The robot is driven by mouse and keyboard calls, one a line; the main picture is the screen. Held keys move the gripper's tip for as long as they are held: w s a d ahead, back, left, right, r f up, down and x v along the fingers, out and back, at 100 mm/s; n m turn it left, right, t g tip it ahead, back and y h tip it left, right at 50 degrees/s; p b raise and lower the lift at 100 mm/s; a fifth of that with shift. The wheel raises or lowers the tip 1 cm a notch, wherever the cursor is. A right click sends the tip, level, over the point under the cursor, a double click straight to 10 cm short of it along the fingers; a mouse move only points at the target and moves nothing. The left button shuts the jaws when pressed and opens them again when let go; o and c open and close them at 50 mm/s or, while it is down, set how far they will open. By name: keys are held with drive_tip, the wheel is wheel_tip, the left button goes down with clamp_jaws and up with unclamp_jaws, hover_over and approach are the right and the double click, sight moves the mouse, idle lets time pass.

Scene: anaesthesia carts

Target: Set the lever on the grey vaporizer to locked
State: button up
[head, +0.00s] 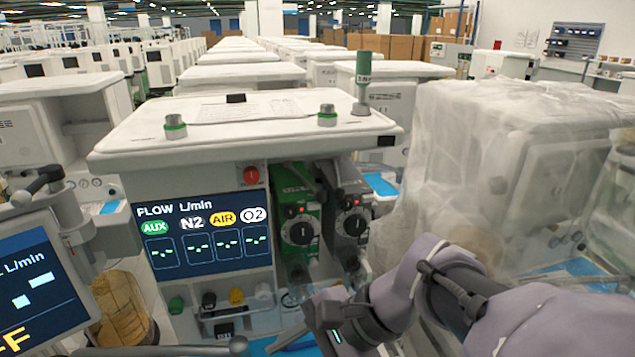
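The grey vaporizer (352,192) is mounted on the front of the anaesthesia cart (240,128), right beside the green vaporizer (296,200). It has a black dial (354,224) with a white mark and a small red spot above it. Its lever is too small and dark to make out, so I cannot tell its position. My arm comes in from the lower right. My gripper (318,312) is low in front of the cart, below the vaporizers and apart from the grey dial. Its fingers are largely hidden and unclear, so its opening does not show.
The cart's flow screen (203,234) is left of the vaporizers, with several coloured knobs below. A plastic-covered cart (500,170) stands close on the right. Another screen (35,285) on an arm juts in at lower left. Rows of carts fill the background.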

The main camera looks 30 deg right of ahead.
drive_tip(key=w+d+r+m+t+y+p, duration=0.1)
drive_tip(key=w+d+r+m+t+y, duration=0.1)
drive_tip(key=w+d+r+m+t, duration=0.35)
drive_tip(key=m+t+h+p, duration=0.2)
drive_tip(key=m+t+h, duration=0.3)
drive_tip(key=m+t, duration=0.5)
approach(344, 193)
drive_tip(key=w, duration=0.2)
drive_tip(key=w+a+r+m+g+b, duration=0.1)
drive_tip(key=w, duration=0.2)
drive_tip(key=w+r+g, duration=0.1)
drive_tip(key=w, duration=0.2)
drive_tip(key=shift+w+a+r+m+g+b, duration=0.1)
drive_tip(key=shift+a+r+m+g+b, duration=0.05)
drive_tip(key=shift+a+m+g+b, duration=0.15)
clamp_jaws()
